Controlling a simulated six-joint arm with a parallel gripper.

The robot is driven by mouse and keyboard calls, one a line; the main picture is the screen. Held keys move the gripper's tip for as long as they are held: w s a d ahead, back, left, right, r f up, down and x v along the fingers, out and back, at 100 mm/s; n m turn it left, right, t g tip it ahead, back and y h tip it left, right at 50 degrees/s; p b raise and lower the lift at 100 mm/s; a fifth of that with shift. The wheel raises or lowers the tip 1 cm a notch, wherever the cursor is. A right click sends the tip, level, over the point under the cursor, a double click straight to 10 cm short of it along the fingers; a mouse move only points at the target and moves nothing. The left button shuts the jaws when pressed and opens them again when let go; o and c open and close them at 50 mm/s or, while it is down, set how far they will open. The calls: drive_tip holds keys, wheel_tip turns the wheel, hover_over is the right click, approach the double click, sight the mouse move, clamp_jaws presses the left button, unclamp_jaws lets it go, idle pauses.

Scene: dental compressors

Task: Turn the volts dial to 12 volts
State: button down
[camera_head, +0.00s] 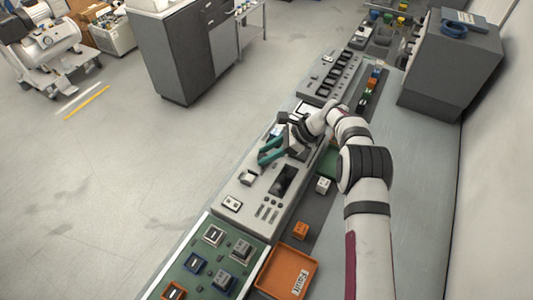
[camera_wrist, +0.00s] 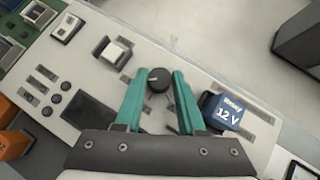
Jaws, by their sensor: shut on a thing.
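In the wrist view a round black dial (camera_wrist: 158,82) with a pale pointer mark sits on the light grey panel (camera_wrist: 205,75). My gripper (camera_wrist: 160,75) has its two teal fingers on either side of the dial, shut on it. In the head view my gripper (camera_head: 265,150) reaches down to the grey console (camera_head: 235,190), and the dial is too small or hidden there. A blue block marked "Ready 12 V" (camera_wrist: 223,113) stands right of the fingers. Any scale around the dial is too unclear to read.
A white square button (camera_wrist: 113,51) and a dark screen (camera_wrist: 88,115) are left of the dial. In the head view an orange tray (camera_head: 286,272) and a green board (camera_head: 205,265) lie near. A grey box (camera_head: 450,65) stands at the back right.

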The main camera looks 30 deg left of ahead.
drive_tip(key=shift+n+g+h, duration=0.4)
drive_tip(key=shift+n+g, duration=0.3)
drive_tip(key=shift+n, duration=0.3)
drive_tip(key=c, duration=0.5)
unclamp_jaws()
drive_tip(key=shift+w, duration=0.1)
wheel_tip(320, 180, up, 4)
drive_tip(key=shift+r, duration=0.15)
drive_tip(key=d+r, duration=0.2)
drive_tip(key=d, duration=0.1)
drive_tip(key=w+d+r, duration=0.1)
drive_tip(key=d+r, duration=0.1)
drive_tip(key=d, duration=0.2)
drive_tip(key=d+r, duration=0.2)
drive_tip(key=d, duration=0.2)
drive_tip(key=shift+w+d+r, duration=0.25)
drive_tip(key=shift+w+r, duration=0.1)
drive_tip(key=shift+r, duration=0.05)
